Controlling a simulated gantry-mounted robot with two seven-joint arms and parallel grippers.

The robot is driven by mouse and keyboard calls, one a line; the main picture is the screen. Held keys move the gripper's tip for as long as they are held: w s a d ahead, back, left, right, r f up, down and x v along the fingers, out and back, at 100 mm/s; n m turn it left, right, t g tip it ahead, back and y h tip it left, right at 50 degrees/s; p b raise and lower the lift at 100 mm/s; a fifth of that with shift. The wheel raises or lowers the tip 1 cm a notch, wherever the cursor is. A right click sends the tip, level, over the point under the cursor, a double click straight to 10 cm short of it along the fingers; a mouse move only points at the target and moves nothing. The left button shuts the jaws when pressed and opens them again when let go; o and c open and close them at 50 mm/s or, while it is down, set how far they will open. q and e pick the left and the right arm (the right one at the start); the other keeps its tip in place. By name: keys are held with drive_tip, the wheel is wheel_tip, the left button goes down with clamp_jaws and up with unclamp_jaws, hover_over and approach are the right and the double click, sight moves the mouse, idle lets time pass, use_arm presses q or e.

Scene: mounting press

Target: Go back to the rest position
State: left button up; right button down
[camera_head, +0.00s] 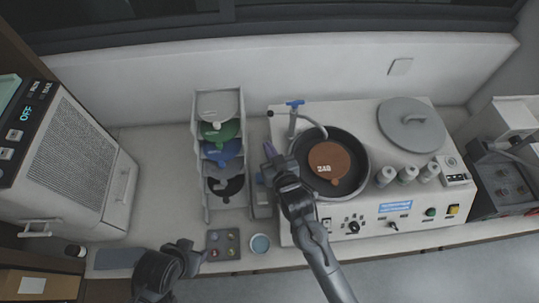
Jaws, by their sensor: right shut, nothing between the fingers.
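My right gripper (270,158) is shut and empty. It is over the gap between the tiered rack and the white press machine, and its arm reaches up from the lower middle. My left gripper (190,250) is low over the counter's front edge, left of a small dark tray. It is dark and small in the picture, so its finger opening is unclear. The press machine (450,215) has a round dark bowl (356,153) with a brown disc (329,161) in it. My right wrist is close to the bowl's left rim.
The rack (206,214) holds white, green, blue and black items. A dark tray (222,244) with coloured dots and a blue round dish (260,244) lie near the front edge. A large white unit (75,165) stands left. Clear counter (155,175) lies between unit and rack.

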drive_tip(key=s+d+f+h+p, duration=0.1)
drive_tip(key=s+d+f, duration=0.1)
drive_tip(key=s+d, duration=0.1)
drive_tip(key=s+d+f+m+g+p, duration=0.1)
drive_tip(key=s+d+f, duration=0.1)
drive_tip(key=s+d, duration=0.1)
drive_tip(key=s+d+f+m+g+h+p, duration=0.1)
drive_tip(key=s+d+f, duration=0.1)
drive_tip(key=s, duration=0.3)
drive_tip(key=shift+d+f+h, duration=0.3)
drive_tip(key=shift+d+f, duration=0.05)
drive_tip(key=shift+d, duration=0.05)
use_arm(q)
drive_tip(key=shift+d+r+p, duration=0.1)
drive_tip(key=shift+r+p, duration=0.7)
drive_tip(key=shift+r, duration=1.45)
use_arm(e)
drive_tip(key=s+d+r+m+g+h, duration=0.1)
drive_tip(key=s+d+r+g+h, duration=0.2)
drive_tip(key=s+d+g, duration=0.5)
drive_tip(key=shift+s+d+r+g+h, duration=0.25)
drive_tip(key=shift+s+d+h, duration=0.35)
drive_tip(key=shift+s+d, duration=4.15)
drive_tip(key=shift+s+a, duration=0.25)
drive_tip(key=shift+a, duration=0.15)
